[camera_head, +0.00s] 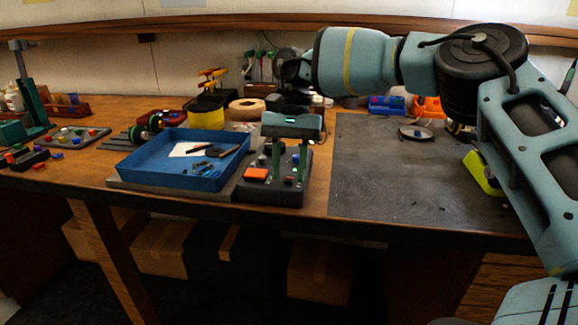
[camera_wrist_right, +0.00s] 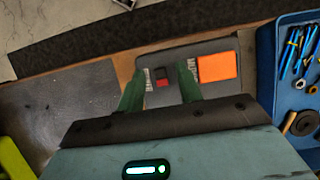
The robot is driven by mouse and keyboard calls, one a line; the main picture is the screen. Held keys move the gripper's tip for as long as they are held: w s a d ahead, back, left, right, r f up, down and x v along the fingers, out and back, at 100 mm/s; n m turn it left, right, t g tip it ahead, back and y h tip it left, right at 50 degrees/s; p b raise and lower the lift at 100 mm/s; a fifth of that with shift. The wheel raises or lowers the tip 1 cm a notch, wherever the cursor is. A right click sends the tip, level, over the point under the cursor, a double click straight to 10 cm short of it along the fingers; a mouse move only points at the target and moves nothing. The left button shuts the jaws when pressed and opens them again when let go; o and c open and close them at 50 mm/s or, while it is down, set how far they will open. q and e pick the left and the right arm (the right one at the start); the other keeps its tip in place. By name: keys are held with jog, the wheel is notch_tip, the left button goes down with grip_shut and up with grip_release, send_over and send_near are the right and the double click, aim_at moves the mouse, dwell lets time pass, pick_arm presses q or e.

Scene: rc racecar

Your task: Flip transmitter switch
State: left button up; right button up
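The transmitter (camera_head: 272,192) is a dark grey box on the table, just right of the blue tray. It has an orange pad (camera_head: 256,174) and small coloured parts on top. My right gripper (camera_head: 289,176) points down over it with its two green fingers apart. In the right wrist view the fingers (camera_wrist_right: 160,84) stand on either side of a small black and red switch (camera_wrist_right: 161,77) on the grey panel. The orange pad also shows there (camera_wrist_right: 218,65). I cannot tell whether the fingers touch the panel. My left gripper is not in view.
The blue tray (camera_head: 154,178) with tools and paper stands close on the left. A dark mat (camera_head: 390,185) to the right is mostly bare, with a small round dish (camera_head: 415,132) on it. A yellow-green item (camera_head: 483,172) sits by my right arm. Pots and tools line the back.

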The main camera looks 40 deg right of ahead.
jog(key=v, duration=0.7)
jog(key=shift+r, duration=0.4)
jog(key=shift+w+d, duration=0.1)
